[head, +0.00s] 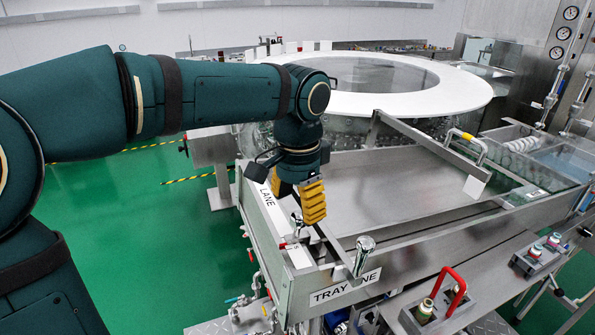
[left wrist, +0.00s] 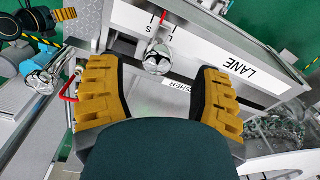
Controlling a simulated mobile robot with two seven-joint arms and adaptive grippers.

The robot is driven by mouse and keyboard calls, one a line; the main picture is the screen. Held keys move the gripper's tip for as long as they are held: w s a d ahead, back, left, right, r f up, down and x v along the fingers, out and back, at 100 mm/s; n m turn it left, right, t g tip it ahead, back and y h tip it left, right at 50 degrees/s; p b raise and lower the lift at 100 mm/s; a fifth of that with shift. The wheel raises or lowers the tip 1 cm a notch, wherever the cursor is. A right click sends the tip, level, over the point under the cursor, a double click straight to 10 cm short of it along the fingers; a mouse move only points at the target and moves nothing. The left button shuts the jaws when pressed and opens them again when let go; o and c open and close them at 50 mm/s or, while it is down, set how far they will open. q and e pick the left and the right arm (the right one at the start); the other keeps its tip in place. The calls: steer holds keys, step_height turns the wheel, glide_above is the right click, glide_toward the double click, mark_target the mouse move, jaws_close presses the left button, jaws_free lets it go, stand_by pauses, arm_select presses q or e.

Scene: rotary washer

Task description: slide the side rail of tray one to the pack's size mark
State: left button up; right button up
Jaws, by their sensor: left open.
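Tray one (head: 345,288) is the wide flat metal tray, with its name label on the front wall. A slim rail (head: 335,248) runs along its left side under my left gripper. A chrome knob (head: 297,222) with a red pointer (head: 283,245) sits by the left wall. My left gripper (head: 307,216) points down, just above this knob. In the left wrist view the knob (left wrist: 157,63) lies between the two spread yellow fingers and appears untouched. The red pointer (left wrist: 152,40) lies near small scale marks, one an S.
A diagonal bar (head: 425,142) with a blank white tag crosses the back right. The round washer (head: 440,93) is behind. A red handle (head: 451,285) stands at front right. The tray's middle is clear.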

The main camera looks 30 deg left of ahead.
arm_select(q)
step_height(320, 180, up, 9)
steer(key=shift+d, duration=0.15)
stand_by(0.6)
